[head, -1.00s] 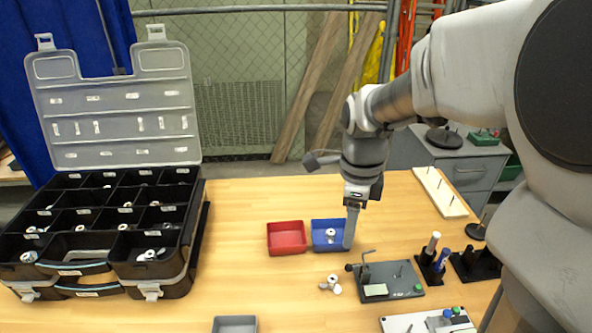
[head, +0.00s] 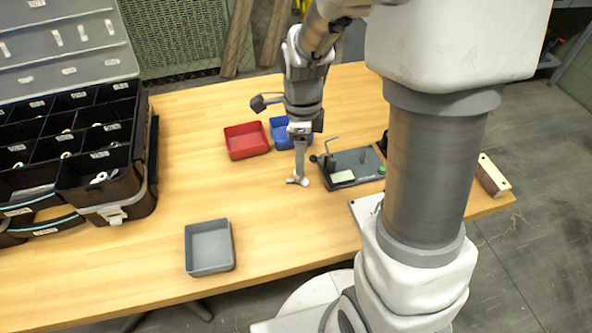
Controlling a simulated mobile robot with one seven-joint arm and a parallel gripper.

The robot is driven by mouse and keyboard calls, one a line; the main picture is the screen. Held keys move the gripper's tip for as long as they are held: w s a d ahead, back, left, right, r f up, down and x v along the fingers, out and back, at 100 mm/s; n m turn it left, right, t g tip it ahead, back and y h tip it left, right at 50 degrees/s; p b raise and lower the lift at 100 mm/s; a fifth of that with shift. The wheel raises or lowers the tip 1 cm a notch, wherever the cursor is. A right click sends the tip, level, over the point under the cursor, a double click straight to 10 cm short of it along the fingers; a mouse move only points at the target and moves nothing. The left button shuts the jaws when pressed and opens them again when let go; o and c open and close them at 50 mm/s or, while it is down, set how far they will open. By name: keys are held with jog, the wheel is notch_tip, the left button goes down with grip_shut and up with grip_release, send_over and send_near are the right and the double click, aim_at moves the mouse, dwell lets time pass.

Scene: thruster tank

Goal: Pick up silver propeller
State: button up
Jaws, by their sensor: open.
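The silver propeller (head: 295,182) lies on the wooden table in front of the blue tray, small and partly hidden by my gripper. My gripper (head: 299,175) points straight down with its fingertips at the propeller, over or around it. The jaws are open, but the gap between the fingers does not show from this angle. I cannot tell whether the fingers touch the propeller.
Behind my gripper stand a red tray (head: 246,140) and a blue tray (head: 279,132), the blue one partly hidden. A dark fixture plate (head: 352,168) with an upright rod is close on the right. A grey tray (head: 209,247) is at front left, a compartment case (head: 107,181) at far left.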

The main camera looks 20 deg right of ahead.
jog(key=f, duration=0.1)
jog(key=f+b, duration=0.1)
jog(key=f, duration=0.1)
jog(key=f+b, duration=0.1)
jog(key=f, duration=0.1)
jog(key=shift+w+a+f, duration=0.15)
jog(key=shift+a, duration=0.15)
grip_shut()
